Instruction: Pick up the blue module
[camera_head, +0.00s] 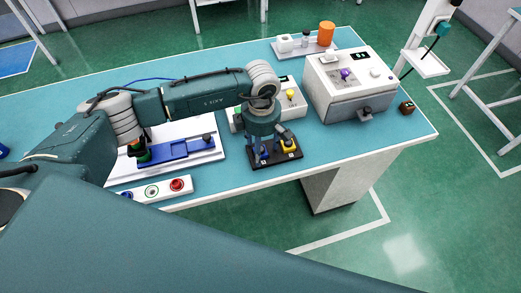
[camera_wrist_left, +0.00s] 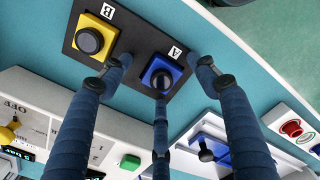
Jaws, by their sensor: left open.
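The blue module (camera_wrist_left: 171,66) is a square block with a round black knob. It sits on a dark plate (camera_wrist_left: 140,38) beside the letter A. It is partly hidden in the head view (camera_head: 263,157). The yellow module (camera_wrist_left: 104,29), also with a black knob, is beside it at the letter B; in the head view it is on the right (camera_head: 289,147). My left gripper (camera_head: 268,143) points down over the plate. In the wrist view its fingers (camera_wrist_left: 162,77) are open and spread around the blue module, with no clear grip on it. My right gripper is out of view.
A white machine (camera_head: 345,85) stands at the right of the teal table. A blue fixture (camera_head: 180,153) on a white base and a button box (camera_head: 152,190) lie left of the plate. An orange cylinder (camera_head: 326,34) stands at the back. The table's front edge is close to the plate.

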